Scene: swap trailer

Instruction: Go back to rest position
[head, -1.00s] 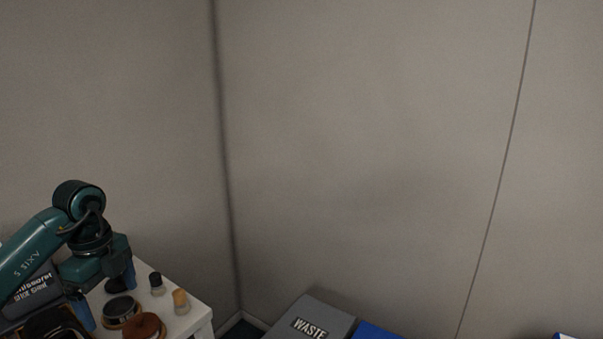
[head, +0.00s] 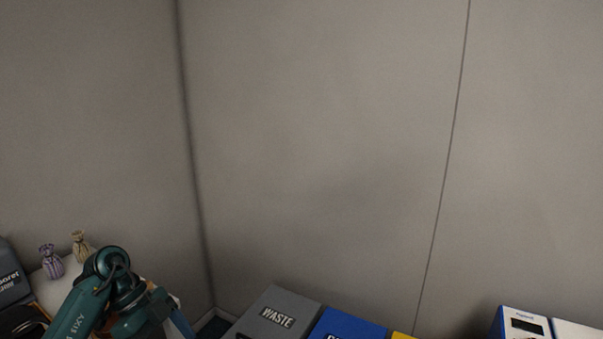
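My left arm comes in at the lower left of the head view, in front of a white table (head: 72,272). Only part of a blue finger of my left gripper (head: 181,325) shows at the bottom edge. The rest of that gripper is cut off, so its opening and any held thing are hidden. My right gripper and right arm are not in view.
A grey WASTE box (head: 277,313), a blue box (head: 345,325) and a yellow edge (head: 402,336) line the bottom. A white and blue device (head: 524,323) stands at lower right. Purple (head: 51,262) and beige (head: 81,246) pouches stand left. Bare walls fill the rest.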

